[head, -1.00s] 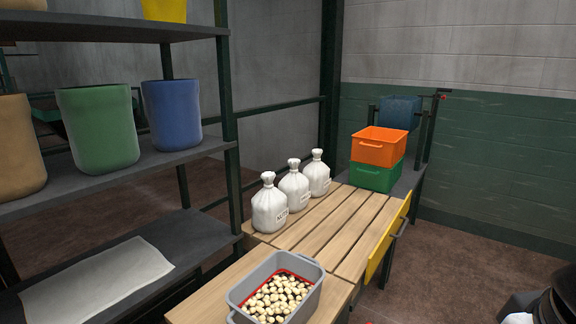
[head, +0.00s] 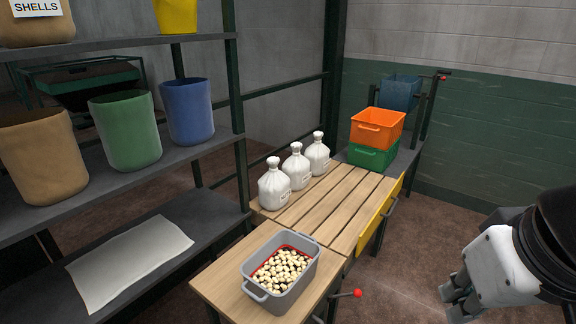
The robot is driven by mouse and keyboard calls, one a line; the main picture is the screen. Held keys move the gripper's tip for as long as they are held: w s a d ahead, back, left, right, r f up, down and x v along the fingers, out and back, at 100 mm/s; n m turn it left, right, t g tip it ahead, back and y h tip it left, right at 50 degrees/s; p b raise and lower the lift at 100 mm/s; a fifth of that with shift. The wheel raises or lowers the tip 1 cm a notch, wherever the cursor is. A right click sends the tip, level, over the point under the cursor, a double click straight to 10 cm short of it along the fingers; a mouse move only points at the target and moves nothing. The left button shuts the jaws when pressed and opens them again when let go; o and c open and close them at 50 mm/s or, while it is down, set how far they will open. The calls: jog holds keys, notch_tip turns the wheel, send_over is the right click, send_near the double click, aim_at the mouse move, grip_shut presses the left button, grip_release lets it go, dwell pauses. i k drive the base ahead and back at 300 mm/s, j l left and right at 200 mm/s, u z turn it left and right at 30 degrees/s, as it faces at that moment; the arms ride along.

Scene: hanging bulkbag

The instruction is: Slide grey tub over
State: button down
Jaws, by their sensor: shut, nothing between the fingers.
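The grey tub (head: 303,285) stands upright near the front of the slatted wooden table (head: 217,281). It has handles, a red inner edge, and is filled with pale rounded pieces (head: 281,267). My gripper (head: 452,303) is at the lower right, off to the right of the table and apart from the tub. The tub's underside is hidden.
Several bags or tubs fill the left shelves, such as a green one (head: 125,130). Three white tied sacks (head: 296,166) stand behind the tub. An orange crate (head: 377,127) sits on a green crate (head: 372,157). A red-knobbed lever (head: 357,293) juts beside the table's right edge.

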aim_at(278, 272)
jog(key=i+l+u, duration=0.1)
jog(key=i+l, duration=0.8)
jog(key=l, duration=0.15)
jog(key=u, duration=0.05)
